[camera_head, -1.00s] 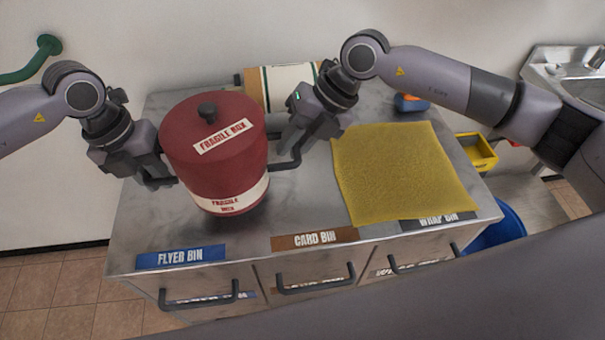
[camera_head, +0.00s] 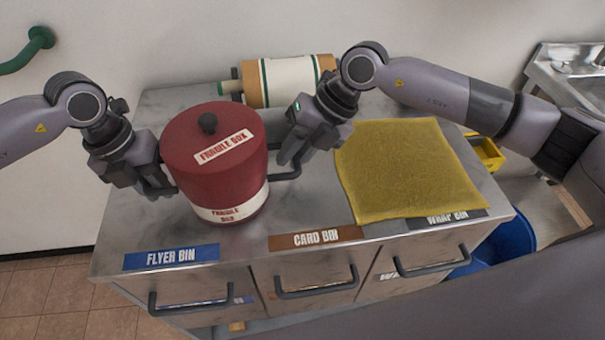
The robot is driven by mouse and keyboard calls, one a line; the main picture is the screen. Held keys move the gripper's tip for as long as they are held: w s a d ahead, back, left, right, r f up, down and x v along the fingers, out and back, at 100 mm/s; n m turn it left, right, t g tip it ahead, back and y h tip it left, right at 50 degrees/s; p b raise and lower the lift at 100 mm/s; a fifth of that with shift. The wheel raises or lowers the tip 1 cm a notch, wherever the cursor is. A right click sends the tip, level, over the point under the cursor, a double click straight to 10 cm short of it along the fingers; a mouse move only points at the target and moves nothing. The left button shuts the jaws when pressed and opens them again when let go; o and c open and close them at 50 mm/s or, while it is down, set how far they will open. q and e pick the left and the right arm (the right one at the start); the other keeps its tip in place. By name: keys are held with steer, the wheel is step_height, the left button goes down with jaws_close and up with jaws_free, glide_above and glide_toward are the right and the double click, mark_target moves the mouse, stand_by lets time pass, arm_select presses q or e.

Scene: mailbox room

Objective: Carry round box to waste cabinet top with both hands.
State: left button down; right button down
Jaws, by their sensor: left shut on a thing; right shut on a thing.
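The round box (camera_head: 214,172) is a dark red cylinder with a black lid knob, white "FRAGILE BOX" labels and side handles. It is upright at the left part of the grey marbled waste cabinet top (camera_head: 300,212). Its base is on or very close to the surface; I cannot tell if it fully rests there. My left gripper (camera_head: 162,186) is shut at the box's left side, where the handle is mostly hidden. My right gripper (camera_head: 288,165) is shut on the dark handle at the right side.
A yellow cloth-like sheet (camera_head: 405,170) covers the right part of the top. A cream and tan roll (camera_head: 287,82) lies at the back, close behind the box. The front edge carries bin labels, including "FLYER BIN" (camera_head: 171,256). A blue bin (camera_head: 508,240) stands to the right.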

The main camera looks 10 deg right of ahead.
arm_select(q)
steer(key=c, duration=1)
jaws_free()
steer(key=shift+c, duration=0.2)
arm_select(e)
steer(key=c, duration=1)
jaws_free()
steer(key=shift+c, duration=0.2)
steer(key=shift+d+r, duration=0.1)
steer(key=shift+r, duration=0.05)
arm_select(q)
step_height(320, 180, up, 12)
steer(key=a, duration=0.2)
steer(key=shift+f, duration=0.15)
arm_select(e)
steer(key=v, duration=1.1)
steer(key=shift+d+r, duration=0.15)
steer(key=shift+r, duration=0.15)
arm_select(q)
steer(key=shift+w, duration=0.1)
